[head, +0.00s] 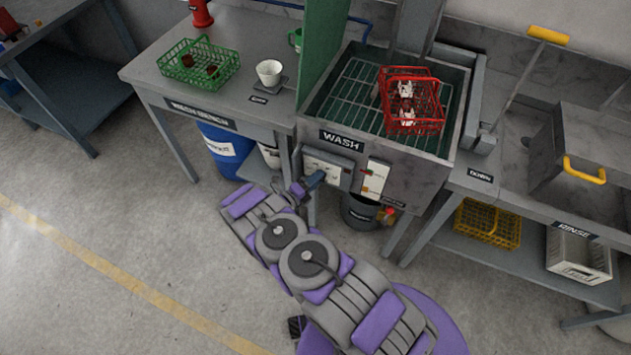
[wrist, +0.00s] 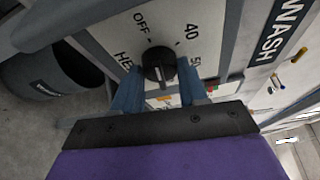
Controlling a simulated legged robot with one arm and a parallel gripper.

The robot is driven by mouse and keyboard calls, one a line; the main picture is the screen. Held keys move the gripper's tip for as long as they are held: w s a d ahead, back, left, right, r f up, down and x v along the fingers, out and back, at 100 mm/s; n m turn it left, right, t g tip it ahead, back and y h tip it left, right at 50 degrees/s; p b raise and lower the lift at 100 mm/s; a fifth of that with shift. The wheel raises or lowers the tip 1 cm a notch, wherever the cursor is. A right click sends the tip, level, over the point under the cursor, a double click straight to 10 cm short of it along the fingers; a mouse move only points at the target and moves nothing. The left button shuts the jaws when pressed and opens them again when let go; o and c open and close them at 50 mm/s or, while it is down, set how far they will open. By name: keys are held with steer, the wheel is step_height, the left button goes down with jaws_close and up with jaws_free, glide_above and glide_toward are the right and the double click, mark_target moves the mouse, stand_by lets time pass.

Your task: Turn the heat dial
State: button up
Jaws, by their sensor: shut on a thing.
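The heat dial (wrist: 158,62) is a round black knob on a pale panel (wrist: 172,22) marked OFF, 40 and 50, with a partly hidden word starting "HE". My gripper (wrist: 160,80) has its two blue-grey fingers on either side of the dial, shut on it. A pale mark shows on the dial's lower part in the wrist view; its exact setting is hard to read. In the head view my gripper (head: 315,179) reaches the front panel (head: 326,168) of the wash station (head: 340,140), and the dial is hidden there.
A red basket (head: 412,102) with pale items sits on the wash rack. A grey bucket (head: 360,213) stands below. The wash bench (head: 215,85) at left holds a green basket (head: 198,64) and a white cup (head: 269,72). Open floor lies to the left.

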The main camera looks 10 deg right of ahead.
steer(key=shift+a+f+n, duration=0.2)
steer(key=shift+n, duration=0.6)
steer(key=o, duration=0.8)
steer(key=shift+f, duration=0.1)
steer(key=shift+o, duration=1.2)
steer(key=f+p+v, duration=0.1)
steer(key=p+v, duration=0.1)
steer(key=v, duration=1.5)
steer(key=shift+a, duration=0.2)
